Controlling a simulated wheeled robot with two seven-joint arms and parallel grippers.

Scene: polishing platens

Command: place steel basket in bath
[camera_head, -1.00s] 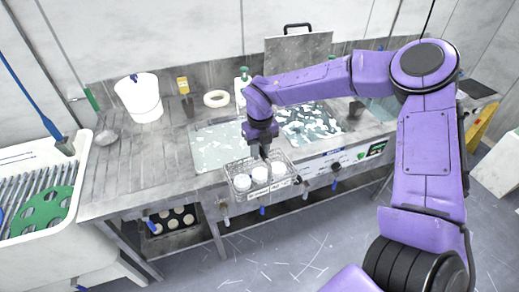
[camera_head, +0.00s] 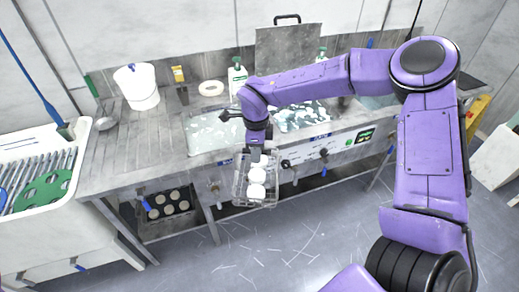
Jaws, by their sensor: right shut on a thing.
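The steel basket (camera_head: 240,190) is a wire basket with white round pieces (camera_head: 257,182) in it. My right gripper (camera_head: 257,160) is shut on the basket at its far side and holds it in front of the bench's front edge, above the floor. The bath is set into the steel bench. One water-filled basin (camera_head: 208,135) lies left of my arm, and another (camera_head: 300,117) with pale flakes lies partly behind my arm. I cannot tell which basin is the bath. My left gripper is not in view.
A white bucket (camera_head: 138,88), a white ring (camera_head: 211,88) and a bottle (camera_head: 237,78) stand at the back of the bench. An upright lid (camera_head: 288,48) with a handle is behind the basins. A white sink with a green disc (camera_head: 45,190) is at left.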

